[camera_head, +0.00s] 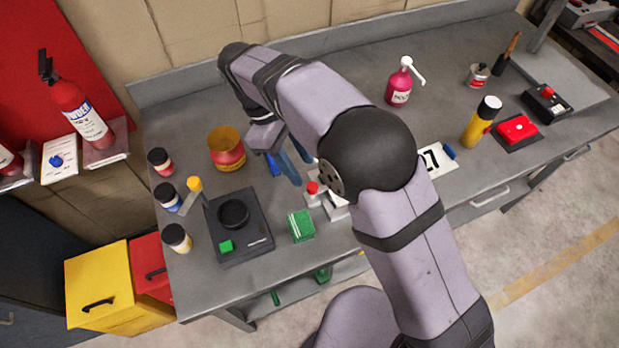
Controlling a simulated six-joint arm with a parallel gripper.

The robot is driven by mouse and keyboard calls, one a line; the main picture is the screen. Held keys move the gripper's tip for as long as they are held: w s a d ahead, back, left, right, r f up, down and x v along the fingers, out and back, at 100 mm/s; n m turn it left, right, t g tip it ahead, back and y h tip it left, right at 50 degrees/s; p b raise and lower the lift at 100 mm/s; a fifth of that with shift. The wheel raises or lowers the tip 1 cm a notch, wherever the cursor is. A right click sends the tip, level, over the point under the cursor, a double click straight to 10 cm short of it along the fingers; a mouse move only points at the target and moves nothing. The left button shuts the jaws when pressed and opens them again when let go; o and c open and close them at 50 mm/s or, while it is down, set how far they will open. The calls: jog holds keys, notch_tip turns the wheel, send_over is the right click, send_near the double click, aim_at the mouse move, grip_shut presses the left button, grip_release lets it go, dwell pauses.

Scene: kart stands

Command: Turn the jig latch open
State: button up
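My gripper (299,166) hangs over the middle of the bench. Its two dark blue fingers point down and right, with a gap between them, and nothing shows between them. Just right of and below it is a small pale metal fixture (338,212) with a red knob (312,188); my arm hides part of it. At left, a lever with a yellow knob (194,184) stands beside a dark plate (243,254) with a black round disc and a green button. I cannot tell for sure which of these is the jig latch. My gripper is nearer the red knob.
A green block (301,225) lies near the front edge. A red and yellow pot (226,149) stands left of my gripper, with several small jars further left. A pink pump bottle (399,84), a yellow can (482,121) and a red button box (517,129) stand at right.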

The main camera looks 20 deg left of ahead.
aim_at(312, 186)
jog(key=shift+p+x, duration=0.85)
jog(key=shift+x, duration=2.3)
jog(key=shift+c, duration=0.6)
grip_shut()
